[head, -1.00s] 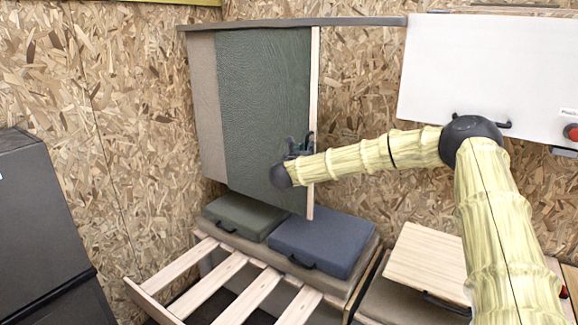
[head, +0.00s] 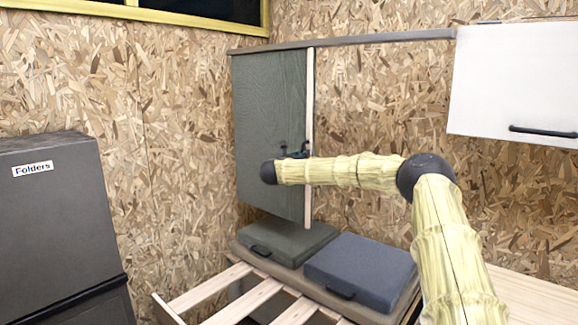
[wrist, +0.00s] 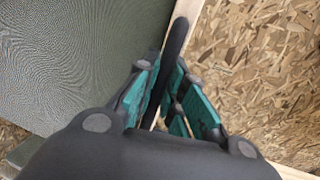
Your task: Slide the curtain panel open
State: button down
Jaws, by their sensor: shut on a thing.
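The curtain panel (head: 268,100) is dark green with a pale wooden strip (head: 308,195) along its right edge. It hangs from a grey rail (head: 380,40) and is gathered at the rail's left end, with bare wall to its right. My gripper (head: 296,151) is at the panel's right edge, at about mid height. In the wrist view, the teal-padded fingers of my gripper (wrist: 168,98) are closed around a dark upright handle (wrist: 177,42) beside the wooden strip. The handle's lower part is hidden between the fingers.
Below are a green cushion (head: 288,238) and a blue cushion (head: 360,268) on a bench with wooden slats (head: 210,287). A dark grey "Folders" cabinet (head: 55,220) stands at the left. A white cabinet (head: 510,85) hangs at the right of the rail.

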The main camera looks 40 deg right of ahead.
jog(key=shift+w+d, duration=0.1)
jog(key=shift+w, duration=0.05)
jog(key=shift+r, duration=0.2)
jog(key=shift+w, duration=0.1)
jog(key=c, duration=1.6)
grip_release()
jog(key=shift+w, duration=0.1)
jog(key=shift+o, duration=0.5)
jog(key=shift+w+f, duration=0.15)
jog(key=shift+f, duration=0.05)
jog(key=shift+a, duration=0.25)
jog(key=v, duration=1.2)
